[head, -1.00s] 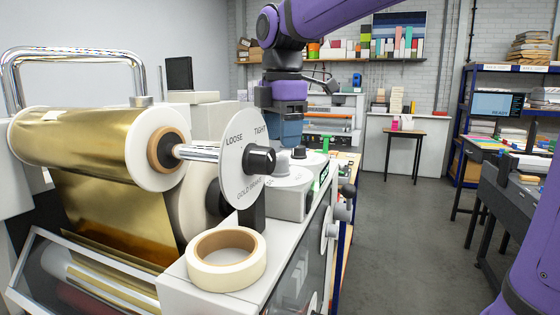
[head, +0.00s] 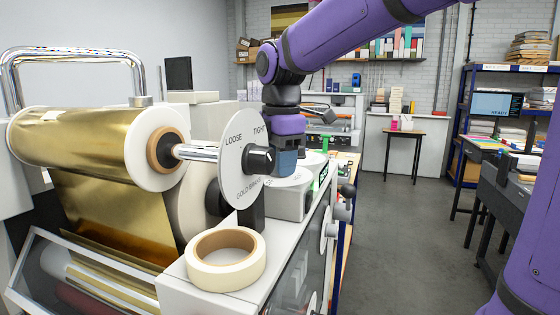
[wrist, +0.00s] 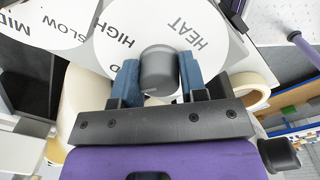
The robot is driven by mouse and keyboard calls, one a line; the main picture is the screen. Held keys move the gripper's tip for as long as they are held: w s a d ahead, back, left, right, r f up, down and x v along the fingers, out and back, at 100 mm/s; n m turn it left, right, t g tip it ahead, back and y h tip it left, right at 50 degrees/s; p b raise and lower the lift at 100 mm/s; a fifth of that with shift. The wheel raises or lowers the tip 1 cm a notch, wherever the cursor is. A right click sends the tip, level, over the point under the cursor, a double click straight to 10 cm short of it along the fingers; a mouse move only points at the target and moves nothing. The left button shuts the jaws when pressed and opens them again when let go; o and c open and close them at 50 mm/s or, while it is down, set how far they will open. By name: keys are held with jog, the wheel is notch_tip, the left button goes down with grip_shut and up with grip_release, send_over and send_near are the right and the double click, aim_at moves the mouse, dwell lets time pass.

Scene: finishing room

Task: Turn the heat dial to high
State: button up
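The heat dial shows in the wrist view as a white disc (wrist: 215,40) lettered HEAT and HIGH, with a dark grey round knob (wrist: 158,68) in its middle. My gripper (wrist: 159,70) has its two blue fingers on either side of this knob, very close to it. I cannot tell whether they press on it. Which way the knob points is not clear. In the head view my gripper (head: 284,162) is low over the white dial (head: 288,181) on the grey control box, and hides its knob.
A second white dial (wrist: 40,20), lettered MID and SLOW, lies beside the heat dial. A large LOOSE/TIGHT disc (head: 236,165) with a black knob stands close to my gripper. The gold foil roll (head: 85,140) and a tape roll (head: 226,260) are nearer the camera.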

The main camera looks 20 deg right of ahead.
jog(key=shift+m, duration=0.3)
jog(key=m, duration=1.1)
jog(key=shift+a, duration=0.1)
jog(key=shift+r+m, duration=0.1)
jog(key=shift+m, duration=0.2)
dwell(0.4)
jog(key=o, duration=0.9)
notch_tip(320, 180, up, 11)
jog(key=shift+s+a+f, duration=0.15)
